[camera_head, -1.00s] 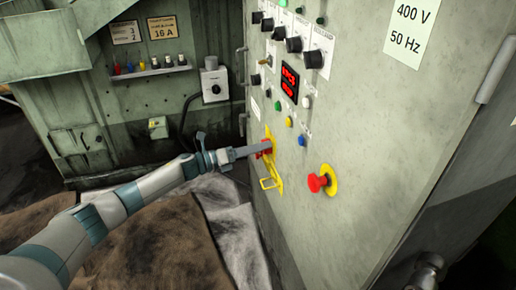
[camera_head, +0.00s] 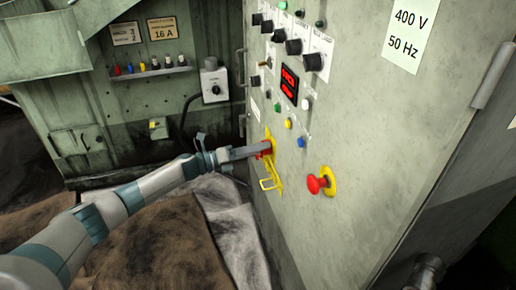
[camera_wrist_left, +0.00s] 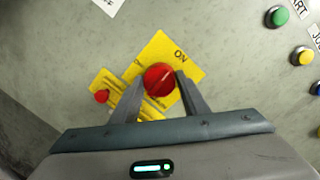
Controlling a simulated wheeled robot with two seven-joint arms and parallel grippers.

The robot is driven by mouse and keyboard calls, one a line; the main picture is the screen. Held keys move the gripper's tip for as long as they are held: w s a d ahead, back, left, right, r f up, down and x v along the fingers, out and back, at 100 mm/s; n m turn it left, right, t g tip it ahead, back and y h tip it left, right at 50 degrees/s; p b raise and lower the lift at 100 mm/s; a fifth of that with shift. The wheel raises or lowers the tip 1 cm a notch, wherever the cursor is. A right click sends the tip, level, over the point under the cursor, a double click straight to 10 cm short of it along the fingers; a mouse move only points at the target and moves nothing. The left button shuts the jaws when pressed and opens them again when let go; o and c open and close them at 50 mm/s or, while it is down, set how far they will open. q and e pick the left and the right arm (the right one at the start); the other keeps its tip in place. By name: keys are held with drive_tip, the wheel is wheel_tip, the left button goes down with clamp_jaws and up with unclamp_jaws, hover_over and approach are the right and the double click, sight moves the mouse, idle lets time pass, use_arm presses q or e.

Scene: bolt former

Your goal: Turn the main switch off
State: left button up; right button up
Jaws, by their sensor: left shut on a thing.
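The main switch is a red knob on a yellow plate (camera_wrist_left: 178,55) marked "ON" on the cabinet front. In the left wrist view the red knob (camera_wrist_left: 159,79) sits between the two fingers of my left gripper (camera_wrist_left: 160,90), which is shut on it. In the head view the left gripper (camera_head: 262,150) reaches in from the left and partly hides the red knob (camera_head: 267,146). My right gripper is not in view.
A red emergency-stop button (camera_head: 315,184) on a yellow disc is right of the switch. Several knobs, coloured buttons and a red display (camera_head: 289,85) are above it. Brown cloth (camera_head: 150,240) lies below my arm.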

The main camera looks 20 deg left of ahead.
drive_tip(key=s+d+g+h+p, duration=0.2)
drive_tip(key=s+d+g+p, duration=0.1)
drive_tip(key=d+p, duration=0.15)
use_arm(q)
drive_tip(key=shift+w+a+n+g+p, duration=0.1)
drive_tip(key=shift+n+g+p, duration=0.45)
drive_tip(key=shift+n, duration=3.4)
drive_tip(key=shift+w+a+n+g+p, duration=0.1)
drive_tip(key=shift+n+g+p, duration=0.4)
drive_tip(key=shift+n, duration=3.45)
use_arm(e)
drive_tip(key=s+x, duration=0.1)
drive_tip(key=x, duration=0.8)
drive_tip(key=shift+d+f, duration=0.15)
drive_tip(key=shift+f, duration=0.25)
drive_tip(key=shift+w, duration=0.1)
use_arm(q)
drive_tip(key=o, duration=1.1)
drive_tip(key=shift+c, duration=0.2)
drive_tip(key=shift+s, duration=0.1)
